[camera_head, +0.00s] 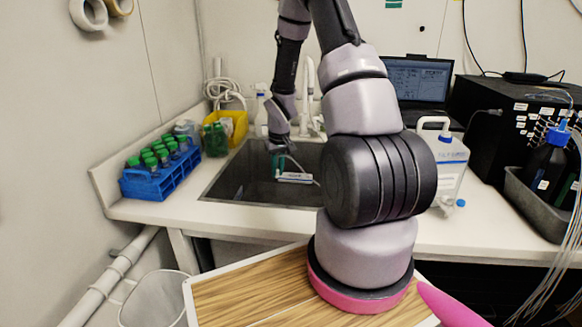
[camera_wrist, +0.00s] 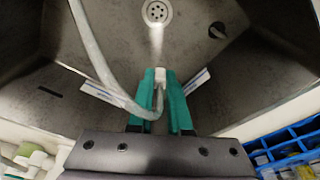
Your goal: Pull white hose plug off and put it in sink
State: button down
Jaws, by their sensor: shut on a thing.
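My gripper (camera_wrist: 160,76) points down into the sink (camera_head: 226,172), and its teal fingers are closed on a small white piece (camera_wrist: 160,74), which looks like the hose plug. A pale hose (camera_wrist: 94,52) comes down from the top left in the wrist view, bends, and runs up between the fingers towards the plug. I cannot tell whether the hose end is still joined to the plug. In the head view my gripper (camera_head: 278,163) is within the sink opening, and the plug is too small to make out.
The drain (camera_wrist: 157,12) and a small dark object (camera_wrist: 217,30) lie on the sink floor. A blue rack (camera_head: 160,176) of green-capped tubes and a yellow bin (camera_head: 238,127) stand left of the sink. A white jug (camera_head: 452,160) and a laptop (camera_head: 420,78) are to the right.

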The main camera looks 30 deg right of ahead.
jog(key=w+d+f+t, duration=0.1)
jog(key=d+f+t, duration=0.15)
jog(key=d, duration=0.35)
notch_tip(320, 180, down, 12)
jog(key=shift+w+r+g, duration=0.15)
jog(key=shift+r+g, duration=0.05)
jog(key=shift+g, duration=0.15)
dwell(0.4)
jog(key=c, duration=0.8)
grip_release()
jog(key=shift+o, duration=0.2)
notch_tip(320, 180, up, 7)
dwell(0.3)
